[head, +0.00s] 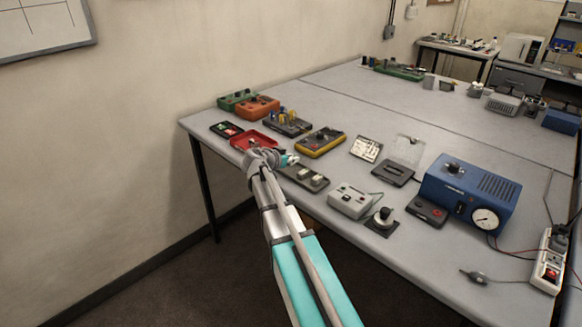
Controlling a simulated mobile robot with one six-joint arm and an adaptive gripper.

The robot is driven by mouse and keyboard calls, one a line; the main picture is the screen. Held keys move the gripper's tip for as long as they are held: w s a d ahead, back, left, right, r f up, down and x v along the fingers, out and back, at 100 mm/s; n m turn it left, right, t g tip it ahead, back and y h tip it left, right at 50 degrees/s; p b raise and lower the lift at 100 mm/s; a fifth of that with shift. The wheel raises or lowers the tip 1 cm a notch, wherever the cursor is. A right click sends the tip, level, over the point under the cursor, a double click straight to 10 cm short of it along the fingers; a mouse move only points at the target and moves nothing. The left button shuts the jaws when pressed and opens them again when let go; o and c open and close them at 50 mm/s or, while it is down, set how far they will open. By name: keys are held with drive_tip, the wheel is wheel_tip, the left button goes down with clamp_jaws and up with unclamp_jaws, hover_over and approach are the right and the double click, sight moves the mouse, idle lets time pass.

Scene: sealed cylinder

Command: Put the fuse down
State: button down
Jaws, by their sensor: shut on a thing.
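My gripper (287,160) is at the end of my arm, over the near left part of the grey table (400,110). It is shut on the fuse, but the fuse is too small and too much covered by the gripper to make out. The gripper is just right of a shallow red tray (240,142) and close to a dark block with pale inserts (304,176). My wrist overlaps the tray's near right side. I cannot tell the gripper's height above the table.
Behind stand an orange box (258,107), a green box (233,100) and a yellow-edged box (320,142). A small black tray (227,130) lies at the left corner. Right are a grey device (350,200), a blue unit with a gauge (470,190) and a power strip (549,262).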

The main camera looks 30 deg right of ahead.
sight(292, 165)
drive_tip(key=shift+w+f+b, duration=0.1)
drive_tip(key=shift+f+b, duration=1.1)
drive_tip(key=shift+f, duration=0.3)
drive_tip(key=shift+f, duration=0.15)
drive_tip(key=c, duration=0.5)
unclamp_jaws()
drive_tip(key=shift+v, duration=0.8)
drive_tip(key=p+v, duration=0.1)
drive_tip(key=v, duration=0.3)
drive_tip(key=p+v, duration=0.1)
drive_tip(key=v, duration=0.3)
drive_tip(key=p+v, duration=0.2)
drive_tip(key=v, duration=0.2)
drive_tip(key=shift+s+a+f, duration=0.15)
drive_tip(key=shift+s+f, duration=0.05)
drive_tip(key=shift+f, duration=0.05)
